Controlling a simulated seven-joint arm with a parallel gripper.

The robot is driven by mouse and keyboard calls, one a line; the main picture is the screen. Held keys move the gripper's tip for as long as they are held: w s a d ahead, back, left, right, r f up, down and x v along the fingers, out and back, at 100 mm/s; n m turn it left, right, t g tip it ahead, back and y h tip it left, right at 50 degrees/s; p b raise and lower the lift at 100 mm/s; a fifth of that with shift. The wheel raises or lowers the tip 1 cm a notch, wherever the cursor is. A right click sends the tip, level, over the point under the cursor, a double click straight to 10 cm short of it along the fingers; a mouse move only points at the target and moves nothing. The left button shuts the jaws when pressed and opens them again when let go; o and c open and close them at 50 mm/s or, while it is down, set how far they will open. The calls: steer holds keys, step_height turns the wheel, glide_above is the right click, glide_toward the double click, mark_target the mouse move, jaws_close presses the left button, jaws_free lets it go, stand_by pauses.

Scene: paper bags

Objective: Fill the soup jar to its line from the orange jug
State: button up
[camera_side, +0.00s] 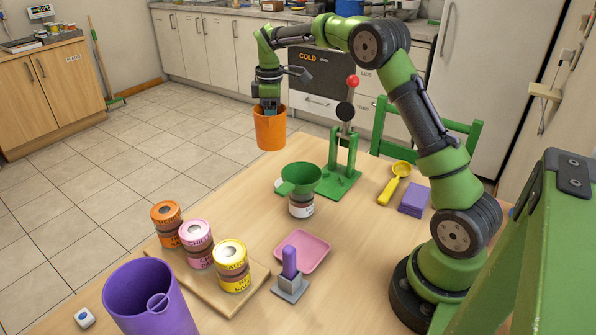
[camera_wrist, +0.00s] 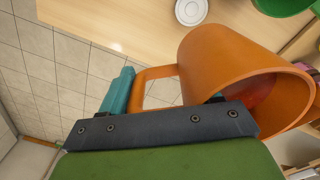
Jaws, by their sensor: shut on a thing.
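My gripper (camera_side: 269,104) is shut on the orange jug (camera_side: 270,130) and holds it upright or nearly so, in the air beyond the table's far left edge. In the wrist view the jug (camera_wrist: 215,55) fills the right side, its handle at my teal fingers, with something reddish inside. The soup jar (camera_side: 301,209) stands on the table with a green funnel (camera_side: 301,178) in its mouth. The jug is apart from both, up and to the left. The jar's fill line and level cannot be made out.
A green lever stand (camera_side: 342,165) is just behind the funnel. Several labelled tins (camera_side: 197,243) stand on a wooden board at left, near a purple container (camera_side: 150,300). A pink tray (camera_side: 303,250) lies in front of the jar. A yellow scoop (camera_side: 395,183) lies to the right.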

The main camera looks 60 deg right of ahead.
steer(key=s+r+n+t+h, duration=0.3)
steer(key=r+t, duration=0.2)
steer(key=shift+s+r+n, duration=0.15)
steer(key=shift+r+n, duration=0.15)
stand_by(0.6)
steer(key=shift+s+t+h, duration=0.15)
steer(key=shift+t+h, duration=0.25)
steer(key=shift+h, duration=0.1)
stand_by(0.4)
steer(key=shift+s+a+r+t, duration=0.1)
steer(key=shift+a+r+t, duration=0.05)
steer(key=shift+t, duration=0.15)
stand_by(1.2)
